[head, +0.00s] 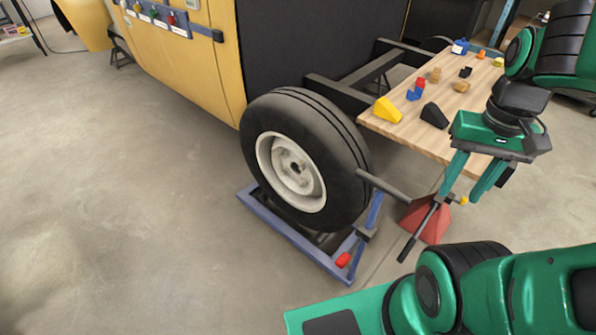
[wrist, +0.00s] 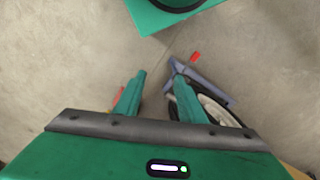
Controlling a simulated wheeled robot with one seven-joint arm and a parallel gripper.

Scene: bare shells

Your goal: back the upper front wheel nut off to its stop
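The front wheel (head: 345,150) has a black tyre and a pale hub (head: 290,172) facing the lower left in the head view. Small dark spots show around the hub centre; the upper nut is too small to pick out or to tell how far it is turned. My gripper (head: 460,196) is to the right of the wheel, fingers pointing down, open and empty, clear of the hub. In the wrist view my gripper (wrist: 160,77) has its fingers apart with bare floor between them. The wheel (wrist: 220,110) there is partly hidden behind the right finger.
A blue frame (head: 290,238) with a red piece (head: 342,259) lies under the wheel. A red stand (head: 428,222) with dark bars is below my gripper. A wooden table (head: 400,127) with coloured blocks stands behind. A yellow body shell (head: 190,65) is at left; floor in front is clear.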

